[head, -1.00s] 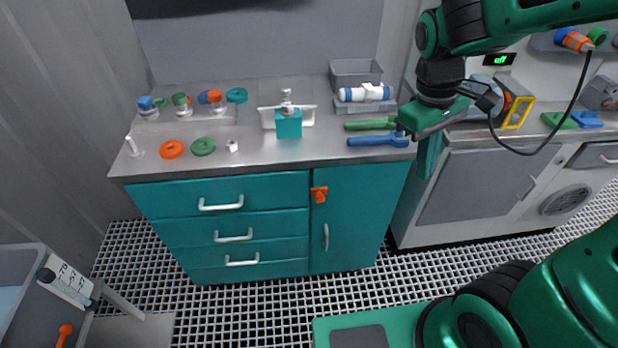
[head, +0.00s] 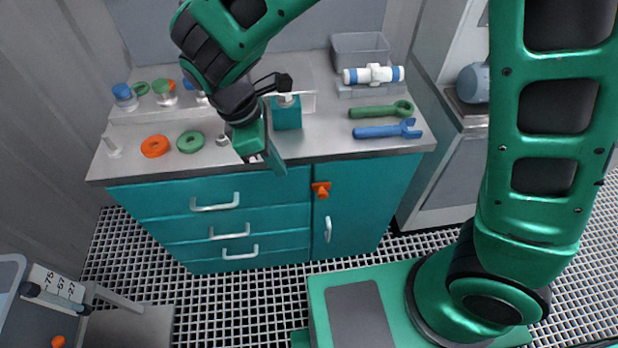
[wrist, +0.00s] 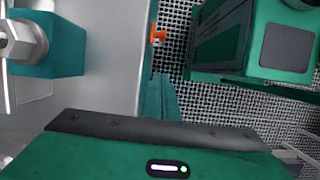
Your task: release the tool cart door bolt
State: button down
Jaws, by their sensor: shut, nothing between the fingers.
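The tool cart (head: 215,193) is a teal cabinet with a grey top, drawers on the left and a door (head: 362,205) on the right. The door looks closed. The orange bolt (head: 321,190) sits at the upper left of the door, by the seam with the drawers; it also shows in the wrist view (wrist: 158,35) at the top middle. A white door handle (head: 328,229) is below it. My gripper (head: 276,163) is shut and empty, pointing down at the counter's front edge, left of the bolt and higher, apart from it. In the wrist view its fingers (wrist: 158,90) show below the bolt.
A teal block-shaped bottle (head: 286,113) stands on the counter close to my gripper. Orange (head: 154,146) and green (head: 190,141) rings lie to the left. Green (head: 380,110) and blue (head: 388,131) wrenches lie to the right.

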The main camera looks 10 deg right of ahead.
aim_at(322, 191)
jog(key=shift+a, duration=0.15)
jog(key=shift+f, duration=0.1)
jog(key=shift+d+f, duration=1.2)
jog(key=shift+f, duration=0.5)
jog(key=shift+d+f, duration=1.2)
jog(key=shift+f, duration=0.55)
jog(key=shift+d+f, duration=1.2)
jog(key=shift+f, duration=0.5)
